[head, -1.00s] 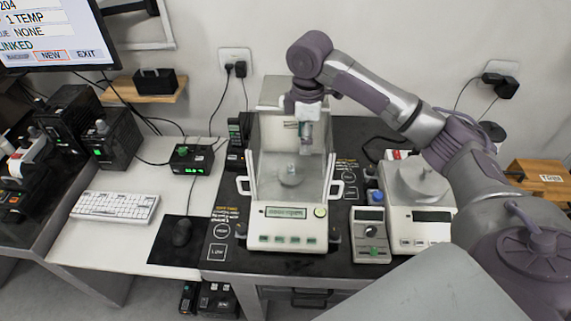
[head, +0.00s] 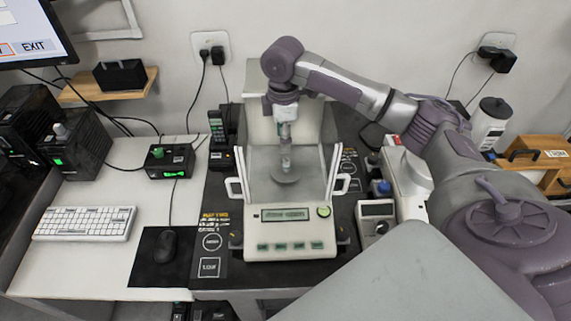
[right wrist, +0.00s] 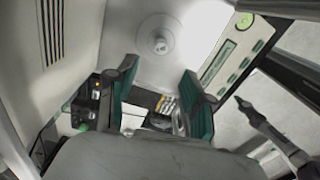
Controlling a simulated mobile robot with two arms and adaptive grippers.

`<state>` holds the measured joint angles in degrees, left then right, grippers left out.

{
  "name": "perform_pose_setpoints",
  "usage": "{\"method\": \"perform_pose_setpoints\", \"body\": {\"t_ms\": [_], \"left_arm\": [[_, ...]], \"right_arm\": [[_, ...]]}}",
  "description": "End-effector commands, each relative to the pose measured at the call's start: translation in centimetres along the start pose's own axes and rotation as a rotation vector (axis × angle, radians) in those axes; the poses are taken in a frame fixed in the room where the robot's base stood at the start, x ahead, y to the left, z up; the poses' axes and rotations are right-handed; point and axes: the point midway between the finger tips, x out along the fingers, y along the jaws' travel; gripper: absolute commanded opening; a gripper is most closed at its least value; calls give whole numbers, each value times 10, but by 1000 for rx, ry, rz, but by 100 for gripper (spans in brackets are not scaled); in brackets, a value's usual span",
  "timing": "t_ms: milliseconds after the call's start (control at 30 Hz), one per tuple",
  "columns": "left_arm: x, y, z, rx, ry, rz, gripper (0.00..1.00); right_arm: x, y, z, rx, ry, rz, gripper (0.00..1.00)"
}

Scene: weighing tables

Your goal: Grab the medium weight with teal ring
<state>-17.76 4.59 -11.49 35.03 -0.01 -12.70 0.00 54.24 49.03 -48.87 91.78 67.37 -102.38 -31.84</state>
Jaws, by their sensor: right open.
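A small metallic weight (head: 286,164) stands upright on the round pan of the balance (head: 291,222), inside its open chamber. Its ring colour is too small to tell. It also shows from above as a pale round knob in the right wrist view (right wrist: 161,44). My right gripper (head: 285,138) points down into the chamber, just above the weight and apart from it. In the right wrist view its two teal-padded fingers (right wrist: 159,72) are spread with nothing between them.
Clear chamber walls with white side handles (head: 234,189) flank the pan. A small control box (head: 375,216) and a second device (head: 408,185) stand to the right. A keyboard (head: 85,223) and mouse (head: 157,242) lie left on the white table.

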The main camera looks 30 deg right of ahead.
Motion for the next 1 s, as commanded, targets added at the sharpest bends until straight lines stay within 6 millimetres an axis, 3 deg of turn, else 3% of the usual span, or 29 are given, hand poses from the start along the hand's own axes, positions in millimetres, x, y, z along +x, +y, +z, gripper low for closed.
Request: {"method": "perform_pose_setpoints", "body": {"t_ms": [233,367,700,1000], "left_arm": [[-6,-3,-24,0,37,-4,0],[-8,-3,-23,-1,34,-4,0],[-22,-2,-14,-1,20,-2,0],[-22,-2,-12,-1,17,-2,0]], "right_arm": [[36,0,0,-1,0,0,52],[42,0,1,-1,-1,1,52],[87,0,5,-2,-1,0,52],[92,0,5,-2,0,2,50]]}}
